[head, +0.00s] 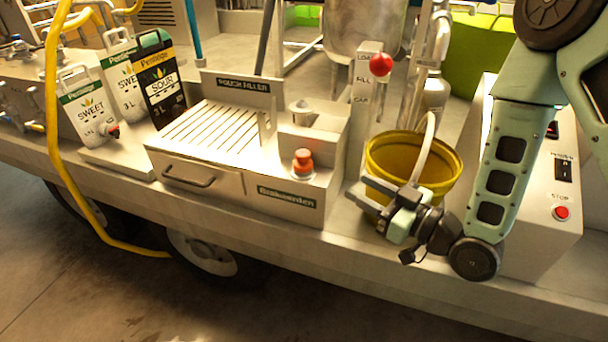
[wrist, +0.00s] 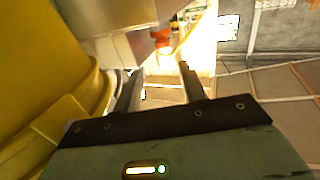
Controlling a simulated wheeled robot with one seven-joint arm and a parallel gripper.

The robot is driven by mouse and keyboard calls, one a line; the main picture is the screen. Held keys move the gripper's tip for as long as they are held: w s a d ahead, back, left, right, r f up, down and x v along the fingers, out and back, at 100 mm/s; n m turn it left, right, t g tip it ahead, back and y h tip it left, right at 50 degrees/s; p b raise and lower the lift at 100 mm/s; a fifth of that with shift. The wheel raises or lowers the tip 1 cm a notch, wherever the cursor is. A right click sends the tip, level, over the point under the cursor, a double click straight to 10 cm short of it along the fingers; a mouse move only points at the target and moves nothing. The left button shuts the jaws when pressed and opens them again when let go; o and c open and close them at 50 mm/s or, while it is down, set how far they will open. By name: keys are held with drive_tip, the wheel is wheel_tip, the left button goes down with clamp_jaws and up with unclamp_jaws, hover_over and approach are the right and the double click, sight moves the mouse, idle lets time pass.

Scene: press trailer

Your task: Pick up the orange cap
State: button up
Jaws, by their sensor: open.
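The orange cap (head: 303,161) sits upright on the front right ledge of the pouch filler (head: 235,85). In the wrist view an orange piece (wrist: 160,38), which looks like this cap, shows beyond my fingertips near the top. My gripper (head: 366,207) is in front of the yellow bucket, to the right of the cap and lower in the head view. In the wrist view its two fingers (wrist: 160,82) are apart with nothing between them. The gripper is clear of the cap.
The yellow bucket (head: 378,172) with a pale handle stands right beside my gripper. A red-knobbed post (head: 364,85) rises behind. Several pouches (head: 83,108) stand at the left, one with a red-orange spout cap. The trailer's front edge (head: 330,240) runs below.

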drive_tip(key=a+b, duration=0.1)
drive_tip(key=b, duration=0.1)
approach(309, 157)
drive_tip(key=x, duration=0.4)
drive_tip(key=shift+f+p, duration=0.3)
drive_tip(key=shift+f, duration=0.05)
drive_tip(key=x, duration=0.2)
drive_tip(key=r+p+x, duration=0.1)
drive_tip(key=x, duration=0.1)
drive_tip(key=shift+a, duration=0.15)
drive_tip(key=shift+w+a+f, duration=0.1)
drive_tip(key=shift+w+a, duration=0.25)
drive_tip(key=c, duration=0.8)
